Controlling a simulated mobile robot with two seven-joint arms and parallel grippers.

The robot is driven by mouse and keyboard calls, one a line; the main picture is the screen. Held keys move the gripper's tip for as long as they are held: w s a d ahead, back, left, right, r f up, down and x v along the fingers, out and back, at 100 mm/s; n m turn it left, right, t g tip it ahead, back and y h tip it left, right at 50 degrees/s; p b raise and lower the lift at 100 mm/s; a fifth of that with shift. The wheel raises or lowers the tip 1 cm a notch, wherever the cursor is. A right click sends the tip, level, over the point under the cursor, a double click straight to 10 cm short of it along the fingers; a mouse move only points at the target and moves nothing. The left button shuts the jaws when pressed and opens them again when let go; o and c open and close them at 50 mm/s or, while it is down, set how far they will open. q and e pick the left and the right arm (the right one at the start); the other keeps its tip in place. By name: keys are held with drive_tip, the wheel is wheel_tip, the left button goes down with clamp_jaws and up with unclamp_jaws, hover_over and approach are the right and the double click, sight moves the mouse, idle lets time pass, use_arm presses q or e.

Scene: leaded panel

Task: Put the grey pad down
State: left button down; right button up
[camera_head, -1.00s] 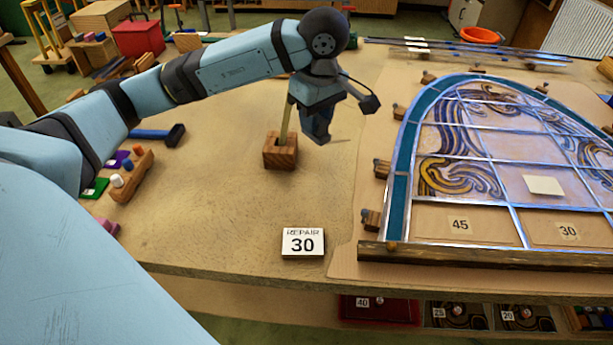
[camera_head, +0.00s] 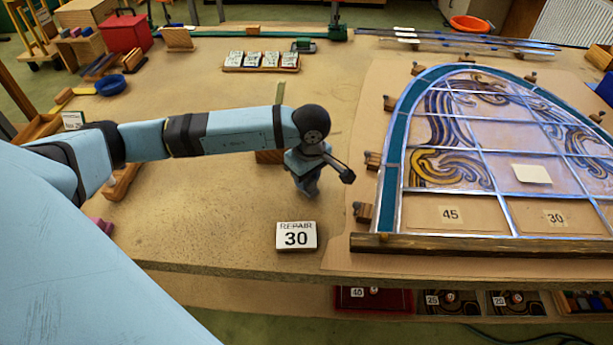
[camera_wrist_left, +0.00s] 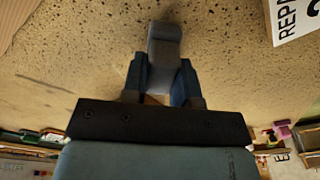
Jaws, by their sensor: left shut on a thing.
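My left gripper (camera_head: 306,186) points down over the bare table left of the leaded panel, just behind the REPAIR 30 sign (camera_head: 296,236). In the left wrist view my gripper (camera_wrist_left: 163,82) is shut on the grey pad (camera_wrist_left: 165,42), a small grey block between its two fingers. The pad sticks out past the fingertips, close to the tabletop; I cannot tell whether it touches. In the head view the pad cannot be made out apart from the dark fingers. My right gripper is not in view.
A wooden block (camera_head: 268,157) is partly hidden behind my left arm. The table (camera_head: 200,225) is clear at front left. A tray of white packets (camera_head: 261,69) lies at the back.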

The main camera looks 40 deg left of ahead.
sight(310, 178)
use_arm(q)
drive_tip(key=shift+f, duration=0.25)
drive_tip(key=shift+f+b, duration=0.25)
drive_tip(key=shift+b, duration=0.1)
drive_tip(key=c, duration=0.9)
unclamp_jaws()
drive_tip(key=shift+r, duration=0.1)
drive_tip(key=shift+r, duration=0.15)
drive_tip(key=shift+r+p, duration=0.2)
drive_tip(key=shift+p, duration=0.2)
wheel_tip(310, 178, up, 12)
drive_tip(key=b, duration=0.1)
drive_tip(key=shift+d+f, duration=0.15)
drive_tip(key=shift+d, duration=0.3)
